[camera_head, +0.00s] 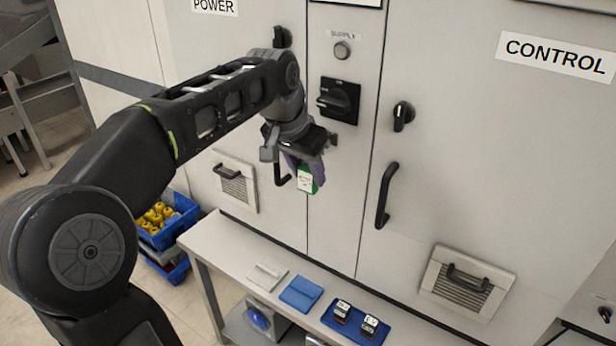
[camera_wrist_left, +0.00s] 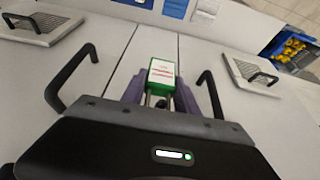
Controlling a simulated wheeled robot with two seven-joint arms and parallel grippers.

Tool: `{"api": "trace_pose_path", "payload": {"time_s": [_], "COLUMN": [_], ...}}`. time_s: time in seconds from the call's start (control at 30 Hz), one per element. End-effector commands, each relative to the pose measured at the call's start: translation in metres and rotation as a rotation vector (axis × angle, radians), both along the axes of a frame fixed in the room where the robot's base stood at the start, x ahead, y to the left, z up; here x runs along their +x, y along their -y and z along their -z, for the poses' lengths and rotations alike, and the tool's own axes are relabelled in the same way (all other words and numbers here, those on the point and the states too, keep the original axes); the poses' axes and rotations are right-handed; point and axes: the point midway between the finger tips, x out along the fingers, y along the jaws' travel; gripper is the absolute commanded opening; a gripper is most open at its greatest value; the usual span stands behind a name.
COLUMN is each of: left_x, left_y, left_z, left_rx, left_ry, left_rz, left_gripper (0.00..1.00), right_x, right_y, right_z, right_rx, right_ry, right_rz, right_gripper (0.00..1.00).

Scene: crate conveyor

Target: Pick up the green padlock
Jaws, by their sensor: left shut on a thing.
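The green padlock (camera_head: 306,179) has a white label on its face. It is at my left gripper (camera_head: 304,165), which is shut on it and holds it in the air in front of the cabinet, above the bench. In the left wrist view the padlock (camera_wrist_left: 161,76) sits between the two purplish fingers of my left gripper (camera_wrist_left: 160,90), with its metal shackle toward the palm. My right gripper is not in view.
A bench (camera_head: 228,250) below carries a white block, a blue block and a blue tray (camera_head: 334,325) with two dark padlocks. The cabinet (camera_head: 440,150) behind has protruding handles and switches. A blue crate (camera_head: 183,212) of yellow items stands at left.

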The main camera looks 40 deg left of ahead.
Motion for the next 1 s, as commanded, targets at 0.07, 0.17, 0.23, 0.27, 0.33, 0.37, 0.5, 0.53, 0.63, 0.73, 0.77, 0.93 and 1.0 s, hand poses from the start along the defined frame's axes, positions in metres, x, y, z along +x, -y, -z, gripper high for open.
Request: {"api": "trace_pose_path", "payload": {"time_s": [0.07,0.17,0.23,0.27,0.33,0.37,0.5,0.53,0.63,0.73,0.77,0.93,1.0], "left_x": [0.000,0.000,0.000,0.000,0.000,0.000,0.001,0.001,-0.008,-0.023,-0.028,-0.065,-0.085], "left_y": [0.000,0.000,0.000,0.000,0.000,0.000,0.000,0.000,0.000,0.000,0.001,0.001,0.001], "left_z": [0.000,0.000,0.000,0.000,-0.002,-0.002,-0.010,-0.012,-0.014,-0.013,-0.013,-0.012,-0.011], "left_rx": [0.000,0.000,0.000,0.000,0.000,0.000,0.000,0.000,0.001,0.001,0.000,0.002,0.002], "left_ry": [0.001,0.001,0.001,0.001,0.001,0.001,0.002,0.002,0.003,0.003,0.003,0.005,0.006], "left_rz": [0.000,0.000,0.000,0.000,0.000,0.000,0.000,0.000,-0.001,0.000,0.000,-0.002,-0.002], "left_gripper": [0.00,0.00,0.00,0.00,0.00,0.00,0.00,0.00,0.00,0.00,0.00,0.00,0.00], "right_x": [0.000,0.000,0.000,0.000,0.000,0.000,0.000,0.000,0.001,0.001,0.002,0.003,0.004], "right_y": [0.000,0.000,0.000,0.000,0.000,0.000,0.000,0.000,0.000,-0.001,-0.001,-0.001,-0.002], "right_z": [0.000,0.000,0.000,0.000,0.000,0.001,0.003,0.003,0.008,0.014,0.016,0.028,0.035], "right_rx": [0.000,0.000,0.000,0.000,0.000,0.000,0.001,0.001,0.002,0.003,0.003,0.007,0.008], "right_ry": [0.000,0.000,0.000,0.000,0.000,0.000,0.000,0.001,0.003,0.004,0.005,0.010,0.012], "right_rz": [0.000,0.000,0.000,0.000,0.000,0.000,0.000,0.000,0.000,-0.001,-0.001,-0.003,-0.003], "right_gripper": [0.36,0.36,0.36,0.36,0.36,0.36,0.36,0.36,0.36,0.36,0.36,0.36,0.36]}}
